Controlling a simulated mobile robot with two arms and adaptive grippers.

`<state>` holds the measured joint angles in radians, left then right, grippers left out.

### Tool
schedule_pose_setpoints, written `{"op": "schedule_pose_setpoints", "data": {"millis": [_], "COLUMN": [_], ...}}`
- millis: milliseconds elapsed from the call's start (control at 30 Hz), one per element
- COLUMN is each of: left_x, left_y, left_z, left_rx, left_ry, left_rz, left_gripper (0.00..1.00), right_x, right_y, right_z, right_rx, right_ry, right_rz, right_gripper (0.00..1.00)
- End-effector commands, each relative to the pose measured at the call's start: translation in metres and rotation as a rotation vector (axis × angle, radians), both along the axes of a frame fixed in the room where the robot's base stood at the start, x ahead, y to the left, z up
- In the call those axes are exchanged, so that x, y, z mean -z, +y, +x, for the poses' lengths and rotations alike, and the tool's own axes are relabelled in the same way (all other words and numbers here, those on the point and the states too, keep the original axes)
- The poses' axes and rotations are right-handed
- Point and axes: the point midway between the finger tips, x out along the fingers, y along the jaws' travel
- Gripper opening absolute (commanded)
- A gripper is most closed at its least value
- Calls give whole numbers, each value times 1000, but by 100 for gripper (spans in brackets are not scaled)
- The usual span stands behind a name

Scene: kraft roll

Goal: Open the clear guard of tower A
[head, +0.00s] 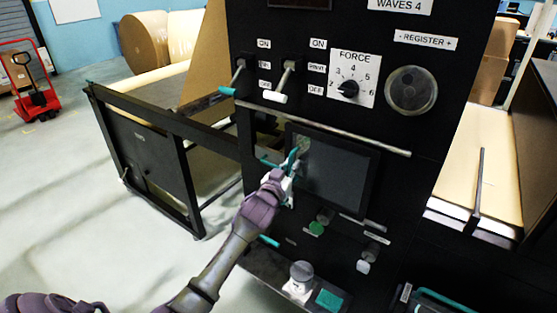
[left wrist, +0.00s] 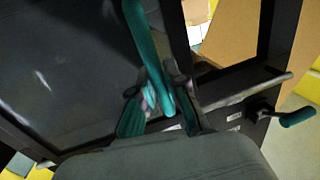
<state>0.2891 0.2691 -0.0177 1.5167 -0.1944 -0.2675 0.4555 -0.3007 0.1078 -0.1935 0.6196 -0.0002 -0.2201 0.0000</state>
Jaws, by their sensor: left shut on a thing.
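The guard of the tower, a dark see-through panel (head: 340,172) in a black frame, sits on the black tower front in the middle of the head view. In the left wrist view, the dark glossy panel (left wrist: 60,65) fills the left side. My left gripper (head: 291,170) is at the panel's left edge, shut on a teal handle (left wrist: 147,45). The handle slants across the middle of the wrist view, between the fingers. The fingers partly hide the hold in the head view. My right gripper is not in view.
A grey bar (head: 320,130) runs across the tower above the guard. Above it are switches, a force dial (head: 348,88) and a round gauge (head: 411,90). Green and white buttons (head: 316,228) sit below. A black-framed table (head: 150,165) stands left; brown rolls (head: 143,40) lie behind.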

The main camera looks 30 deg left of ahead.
Motion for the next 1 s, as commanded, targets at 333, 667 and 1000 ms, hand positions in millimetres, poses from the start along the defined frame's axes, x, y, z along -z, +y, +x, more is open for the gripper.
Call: {"op": "schedule_pose_setpoints", "data": {"millis": [333, 667, 1000], "left_x": [-3, -3, -3], "left_y": [-57, -67, -66], "left_z": [-4, -5, -5], "left_rx": [-1, -2, -3], "left_ry": [-8, -6, -6], "left_rz": [2, 6, 6], "left_gripper": [0, 0, 38], "right_x": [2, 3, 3], "right_y": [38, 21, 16], "right_z": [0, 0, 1], "right_rx": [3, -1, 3], "right_ry": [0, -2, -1], "right_rz": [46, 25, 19], "right_gripper": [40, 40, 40]}}
